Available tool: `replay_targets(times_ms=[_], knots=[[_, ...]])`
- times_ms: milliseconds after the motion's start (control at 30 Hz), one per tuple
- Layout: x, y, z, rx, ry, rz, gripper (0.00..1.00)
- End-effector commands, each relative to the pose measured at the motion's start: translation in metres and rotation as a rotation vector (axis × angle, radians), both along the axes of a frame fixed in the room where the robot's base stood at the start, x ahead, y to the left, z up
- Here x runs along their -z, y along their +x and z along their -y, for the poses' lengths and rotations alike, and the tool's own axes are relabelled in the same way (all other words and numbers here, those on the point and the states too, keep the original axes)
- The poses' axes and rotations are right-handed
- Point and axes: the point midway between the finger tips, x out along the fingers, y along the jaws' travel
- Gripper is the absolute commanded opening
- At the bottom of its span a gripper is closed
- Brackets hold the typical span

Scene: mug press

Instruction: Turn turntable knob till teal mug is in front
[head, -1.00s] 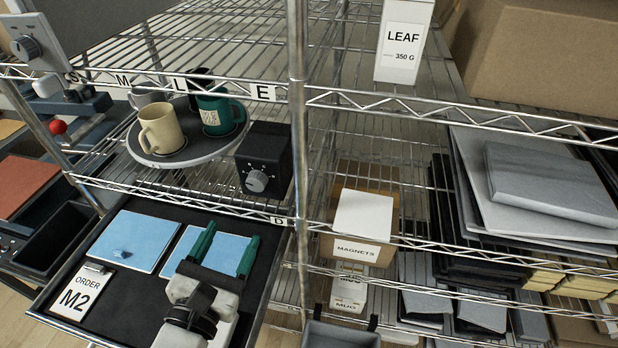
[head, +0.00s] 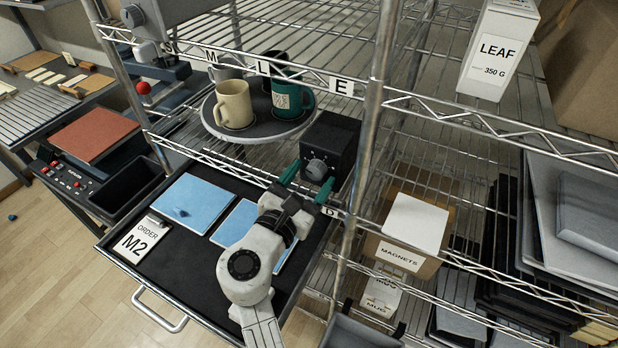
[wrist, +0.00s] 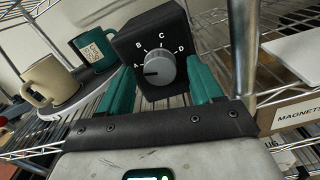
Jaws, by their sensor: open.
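The turntable (head: 290,128) is a dark round disc with a pale rim on the wire shelf. A cream mug (head: 234,104) stands at its front left, the teal mug (head: 291,97) at its right, and a grey mug (head: 224,70) behind. Its knob (head: 317,169) is grey, on a black box to the turntable's right.
A shelf post (head: 372,125) stands right of the knob box. Below is a pulled-out drawer with blue panels (head: 194,200) and an ORDER M2 card (head: 140,238). A MAGNETS box (head: 402,254) sits to the right. A red-topped unit (head: 93,133) stands at the left.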

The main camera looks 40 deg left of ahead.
Motion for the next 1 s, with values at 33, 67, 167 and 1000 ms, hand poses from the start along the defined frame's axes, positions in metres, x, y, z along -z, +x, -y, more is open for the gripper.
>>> replay_targets(times_ms=[33, 67, 167, 1000], knots=[[0.0000, 0.0002, 0.0000, 0.000, 0.000, 0.000, 0.65], [0.0000, 0.0001, 0.0001, 0.000, 0.000, 0.000, 0.65], [-0.0001, 0.0000, 0.0001, 0.000, 0.000, 0.000, 0.65], [0.0007, -0.0005, -0.0001, -0.001, 0.021, -0.004, 0.09]])
